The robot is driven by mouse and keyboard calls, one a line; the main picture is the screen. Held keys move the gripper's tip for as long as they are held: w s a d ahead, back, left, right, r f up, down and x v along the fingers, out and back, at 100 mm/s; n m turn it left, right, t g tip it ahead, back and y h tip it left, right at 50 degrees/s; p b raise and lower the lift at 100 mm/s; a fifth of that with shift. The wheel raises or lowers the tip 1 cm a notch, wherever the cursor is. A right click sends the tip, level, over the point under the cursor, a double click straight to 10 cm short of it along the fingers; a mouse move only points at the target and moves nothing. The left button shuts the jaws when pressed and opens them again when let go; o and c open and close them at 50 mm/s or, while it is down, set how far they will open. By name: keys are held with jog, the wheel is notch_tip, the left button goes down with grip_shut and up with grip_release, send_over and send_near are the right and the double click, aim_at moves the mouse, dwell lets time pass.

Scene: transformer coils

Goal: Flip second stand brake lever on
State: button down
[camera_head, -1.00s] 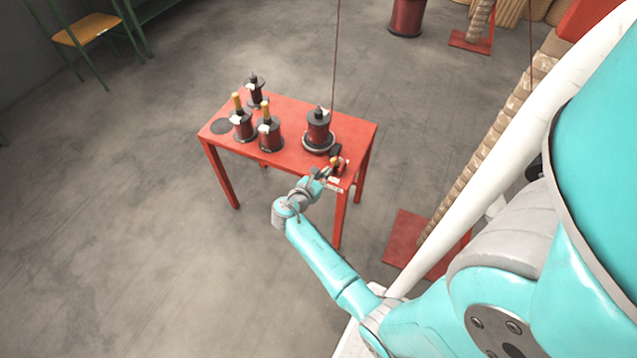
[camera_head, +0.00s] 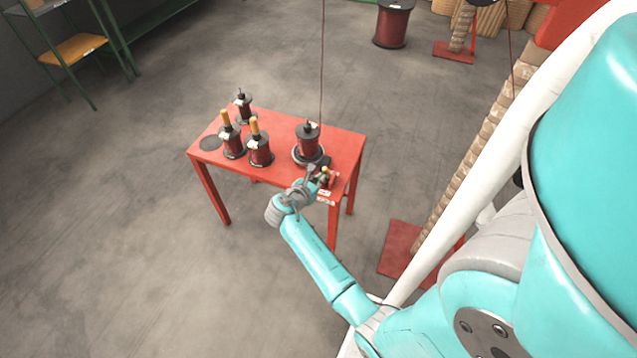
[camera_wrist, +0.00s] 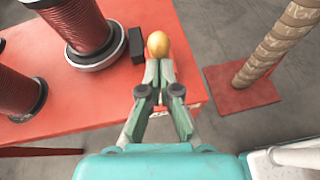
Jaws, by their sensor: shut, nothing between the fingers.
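The brake lever shows in the wrist view as a round golden knob (camera_wrist: 158,44) at the table's edge, just past my fingertips. In the head view the small knob (camera_head: 325,170) sits at the right front of the red table. My gripper (camera_wrist: 153,72) is shut and empty, its fingertips close to the knob; I cannot tell whether they touch it. In the head view my gripper (camera_head: 312,180) is by the front edge of the table. The stand's coil (camera_head: 308,143), dark red, stands on a round grey base behind the lever. The lever's lower part is hidden by my fingers.
The red table (camera_head: 345,145) also carries several other coils, two with yellow tops (camera_head: 254,128). A black block (camera_wrist: 136,42) stands left of the knob. A red floor plate (camera_wrist: 245,95) with a wrapped post is at the right. Floor in front is clear.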

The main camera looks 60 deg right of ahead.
aim_at(323, 169)
jog(key=d+r+y, duration=0.2)
jog(key=d+y, duration=0.1)
jog(key=shift+w+r, duration=0.1)
jog(key=d+y, duration=0.2)
jog(key=y, duration=0.1)
jog(key=shift+w+d+r+n, duration=0.1)
jog(key=shift+d+r+n, duration=0.05)
jog(key=shift+r+n, duration=0.15)
jog(key=shift+w+d+f, duration=0.1)
jog(key=shift+d, duration=1.65)
jog(key=shift+d, duration=0.2)
